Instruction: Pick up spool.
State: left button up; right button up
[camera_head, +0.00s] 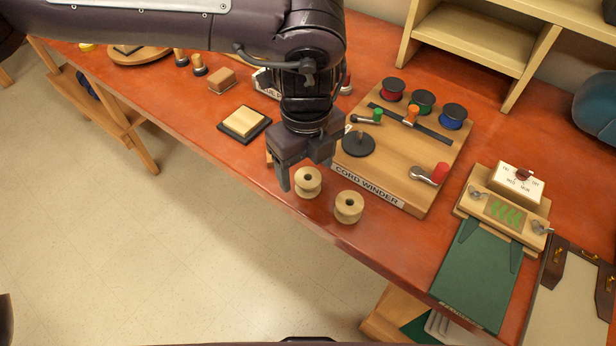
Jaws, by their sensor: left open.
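Two pale wooden spools stand on the red-orange workbench (250,180) near its front edge. One spool (308,184) is just below my left gripper, and the other spool (348,207) is a little to the right and nearer the edge. My left gripper (304,170) points down, open, with one finger at the left of the first spool and the other behind it. I cannot tell whether a finger touches it. A small bit of pale wood shows behind the left finger, mostly hidden. My right gripper is not in view.
A cord winder board (420,150) with coloured reels and cranks lies right of the gripper. A green-bedded device (482,270) stands farther right. A sponge-like block on a dark pad (243,122) and a brown block (222,80) lie left. A wooden shelf (470,45) is behind.

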aim_at(308, 176)
pick_arm(q)
notch_tip(308, 176, down, 4)
jog(key=shift+w+d+r, duration=0.1)
jog(key=shift+r, duration=0.15)
jog(key=c, duration=1)
jog(key=shift+r, duration=0.15)
jog(key=shift+c, duration=0.2)
